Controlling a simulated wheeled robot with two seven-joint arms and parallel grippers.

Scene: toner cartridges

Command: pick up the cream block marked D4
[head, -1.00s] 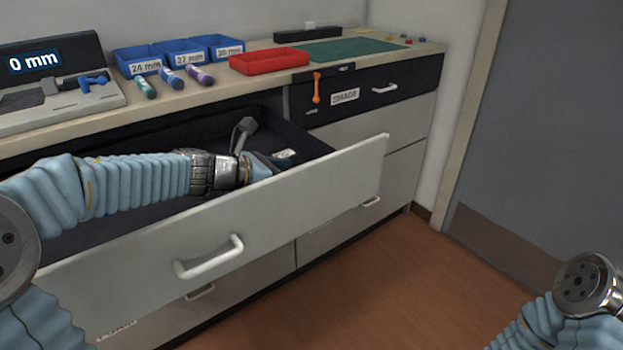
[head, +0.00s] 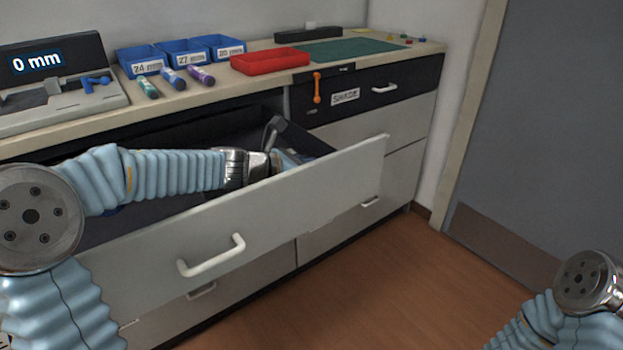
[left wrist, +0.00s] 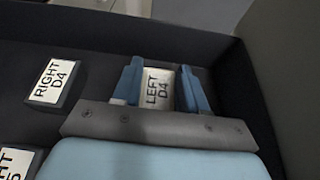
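In the left wrist view, a small pale block labelled LEFT D4 (left wrist: 158,88) lies in the dark drawer between the two blue fingers of my left gripper (left wrist: 160,75). The fingers are apart, one on each side of it; I see no clear squeeze. A dark block with a white label RIGHT D4 (left wrist: 50,82) lies to the left. In the head view my left gripper (head: 287,160) reaches down into the open drawer (head: 345,178), partly hidden by the drawer front. My right gripper is out of view; only part of my right arm shows at the lower right.
Another labelled block (left wrist: 14,160) shows at the wrist view's lower left edge. The drawer wall stands close on the right there. On the counter are blue bins (head: 190,50), a red tray (head: 270,61), a green mat (head: 350,50) and a gauge reading 0 mm (head: 38,62).

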